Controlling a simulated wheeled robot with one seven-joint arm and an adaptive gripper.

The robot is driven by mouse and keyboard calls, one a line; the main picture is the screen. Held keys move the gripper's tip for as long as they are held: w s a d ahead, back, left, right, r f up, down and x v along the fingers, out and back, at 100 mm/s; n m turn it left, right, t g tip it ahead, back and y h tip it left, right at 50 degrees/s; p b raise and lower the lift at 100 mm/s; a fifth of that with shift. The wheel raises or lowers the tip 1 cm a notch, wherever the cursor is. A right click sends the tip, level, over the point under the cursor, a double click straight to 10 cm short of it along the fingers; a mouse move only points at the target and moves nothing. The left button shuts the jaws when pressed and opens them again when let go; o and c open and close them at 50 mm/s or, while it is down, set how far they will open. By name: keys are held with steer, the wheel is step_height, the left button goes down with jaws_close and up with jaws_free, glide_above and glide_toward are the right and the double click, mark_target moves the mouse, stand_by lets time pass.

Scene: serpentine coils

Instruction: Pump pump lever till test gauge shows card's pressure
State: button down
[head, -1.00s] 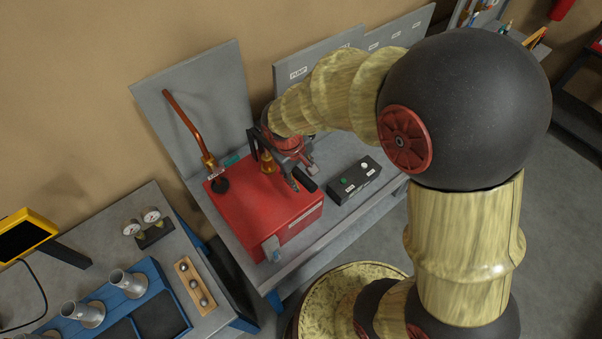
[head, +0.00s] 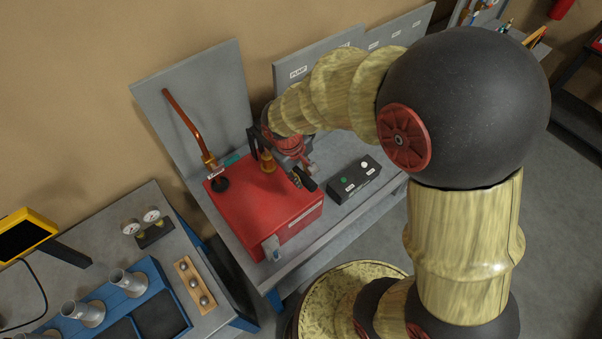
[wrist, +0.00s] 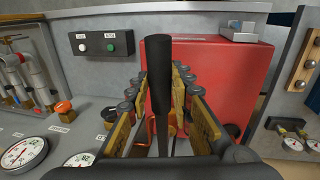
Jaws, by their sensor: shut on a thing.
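Two white dial gauges, a left one (wrist: 24,152) and a right one (wrist: 80,160), are cut off at the wrist view's lower left. I cannot read them or tell which is the test gauge. No pressure card is readable.
A black box (head: 354,180) with a green and a white button stands right of the pump. Another bench at left holds two small gauges (head: 150,216), a blue rack (head: 125,290) and a wooden ball holder (head: 194,284).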

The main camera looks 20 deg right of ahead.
stand_by(0.4)
steer(key=shift+t, duration=0.7)
steer(key=f+b, duration=0.1)
steer(key=b, duration=0.1)
steer(key=f+b, duration=0.1)
steer(key=b, duration=0.1)
steer(key=f+b, duration=0.1)
steer(key=f, duration=0.1)
steer(key=shift+s+d+b, duration=0.1)
steer(key=shift+s+b, duration=0.15)
steer(key=shift+b, duration=0.15)
steer(key=shift+s, duration=0.1)
steer(key=shift+s+f, duration=0.1)
steer(key=c, duration=2)
jaws_free()
steer(key=shift+o, duration=1.3)
steer(key=shift+w, duration=0.2)
steer(key=shift+o, duration=0.8)
